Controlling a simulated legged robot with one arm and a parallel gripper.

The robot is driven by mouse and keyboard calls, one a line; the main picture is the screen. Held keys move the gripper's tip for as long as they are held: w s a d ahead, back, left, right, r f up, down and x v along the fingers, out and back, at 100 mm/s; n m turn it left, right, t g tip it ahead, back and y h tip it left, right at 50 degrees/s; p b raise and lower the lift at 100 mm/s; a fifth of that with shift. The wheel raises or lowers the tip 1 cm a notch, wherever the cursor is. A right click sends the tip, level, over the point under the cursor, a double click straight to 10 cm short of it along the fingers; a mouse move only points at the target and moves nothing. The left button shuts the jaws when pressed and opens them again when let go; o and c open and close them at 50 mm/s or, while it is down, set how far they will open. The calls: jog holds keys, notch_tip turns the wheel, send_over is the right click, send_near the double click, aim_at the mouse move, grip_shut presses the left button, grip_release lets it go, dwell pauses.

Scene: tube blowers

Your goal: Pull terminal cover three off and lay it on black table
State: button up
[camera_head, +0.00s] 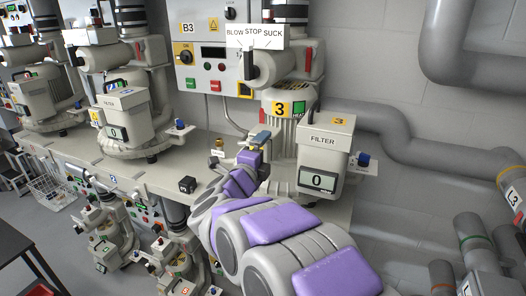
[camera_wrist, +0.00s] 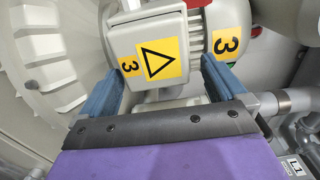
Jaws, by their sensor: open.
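Terminal cover three is a pale grey box (camera_wrist: 180,38) with a yellow warning-triangle label and a yellow "3" label, seen close in the wrist view. It sits against the ribbed motor body. My gripper (camera_wrist: 160,78) is open, with one blue-grey finger to each side of the cover's near part; I cannot tell whether either finger touches it. In the head view my gripper (camera_head: 261,138) is in front of the motor marked 3 (camera_head: 283,108), and I cannot make out the cover there. The black table (camera_head: 14,248) shows in part at the lower left.
The grey filter box (camera_head: 322,145) marked 3 stands close to the right of my gripper. The BLOW STOP SUCK selector (camera_head: 256,38) is above. A small black block (camera_head: 187,184) lies on the bench. Other blowers stand to the left, and a wire basket (camera_head: 52,190) is beyond the black table.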

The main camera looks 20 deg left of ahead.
jog(key=shift+a+f, duration=0.15)
jog(key=shift+a, duration=0.1)
jog(key=shift+a+f, duration=0.2)
jog(key=shift+a, duration=0.65)
jog(key=shift+a+f, duration=0.2)
jog(key=shift+a, duration=0.6)
jog(key=d, duration=0.3)
jog(key=shift+r, duration=0.3)
jog(key=c, duration=0.6)
jog(key=shift+a, duration=0.3)
jog(key=c, duration=0.3)
jog(key=shift+a+f, duration=0.25)
jog(key=shift+a, duration=0.75)
jog(key=c, duration=0.5)
jog(key=s+d+b, duration=0.1)
jog(key=s, duration=0.5)
jog(key=shift+r, duration=0.15)
